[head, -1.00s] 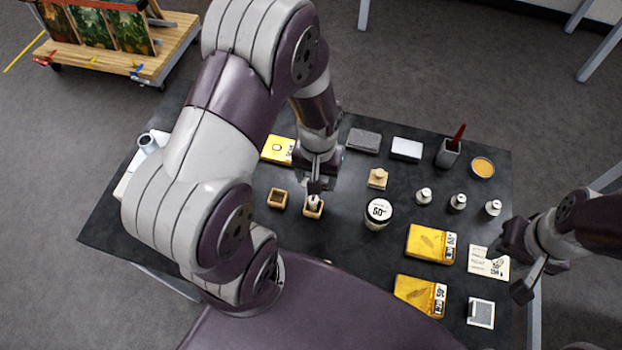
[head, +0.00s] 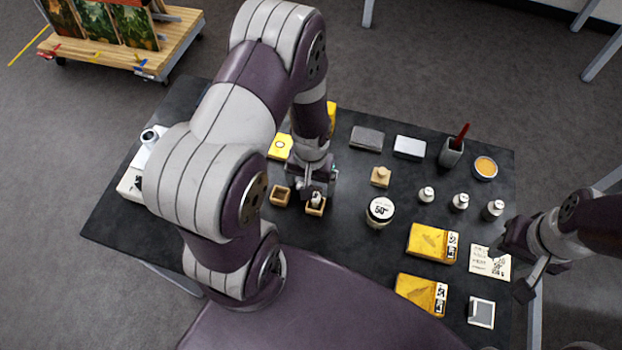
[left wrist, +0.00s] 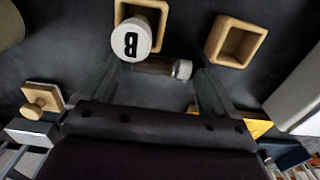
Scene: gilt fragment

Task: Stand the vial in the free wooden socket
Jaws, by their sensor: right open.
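A brown vial with a white cap (left wrist: 160,67) lies on its side on the dark table in the left wrist view; in the head view my gripper hides it. My left gripper (left wrist: 158,88) is open, its two fingers apart on either side of the vial with gaps. In the head view this gripper (head: 316,188) is low over the table, behind the sockets. One wooden socket (head: 316,210) holds a white-capped vial marked B (left wrist: 131,38). The other wooden socket (head: 280,196) is empty, and it shows in the wrist view (left wrist: 213,42). My right gripper (head: 528,275) is open and empty at the right edge.
A white-lidded jar (head: 380,210) and a knobbed wooden block (head: 380,177) stand right of the sockets. Several small bottles (head: 460,202), yellow packets (head: 432,243) and a grey cup (head: 451,153) are further right. The table in front of the sockets is clear.

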